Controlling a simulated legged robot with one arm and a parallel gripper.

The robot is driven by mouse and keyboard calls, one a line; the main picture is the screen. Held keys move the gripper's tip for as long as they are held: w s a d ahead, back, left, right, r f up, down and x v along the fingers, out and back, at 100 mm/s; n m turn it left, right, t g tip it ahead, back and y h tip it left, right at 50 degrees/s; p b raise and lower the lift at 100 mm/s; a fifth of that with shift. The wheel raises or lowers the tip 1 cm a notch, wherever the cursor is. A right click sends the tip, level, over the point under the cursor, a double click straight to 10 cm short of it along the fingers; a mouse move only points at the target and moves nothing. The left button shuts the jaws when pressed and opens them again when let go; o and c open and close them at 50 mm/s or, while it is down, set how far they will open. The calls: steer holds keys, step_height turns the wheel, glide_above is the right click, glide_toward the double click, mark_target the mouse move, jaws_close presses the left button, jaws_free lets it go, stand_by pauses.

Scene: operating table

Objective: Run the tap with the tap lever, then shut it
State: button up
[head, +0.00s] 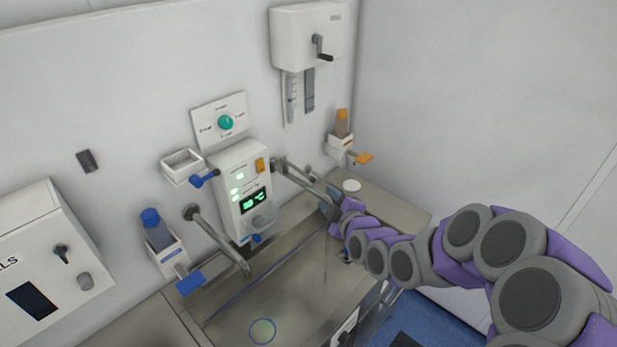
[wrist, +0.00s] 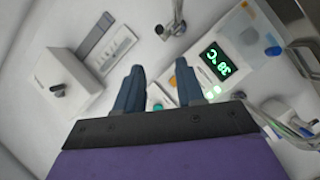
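In the head view, a grey metal arm of the tap (head: 300,180) reaches from the wall over the right part of the steel sink (head: 285,300). A second metal arm (head: 217,240) reaches out left of the white control panel. I cannot tell which part is the tap lever. A thin pale vertical line below the right arm looks like running water. My gripper (head: 334,208) overlaps the right arm's outer end in the head view. In the wrist view, my gripper (wrist: 160,75) has its fingers apart with nothing between them, and a metal tap part (wrist: 170,28) shows beyond the fingertips.
The control panel (head: 231,179) has a lit green display reading 38 °C. Bottle dispensers with blue (head: 189,283) and orange (head: 364,157) levers flank the sink. A white box with a crank (head: 300,38) hangs above. A round drain (head: 262,331) lies in the basin.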

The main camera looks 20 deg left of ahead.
mark_target(307, 177)
steer(key=x, duration=1.6)
steer(key=shift+f, duration=0.2)
steer(key=shift+w+a, duration=0.45)
steer(key=shift+a, duration=0.15)
steer(key=shift+c, duration=0.3)
jaws_close()
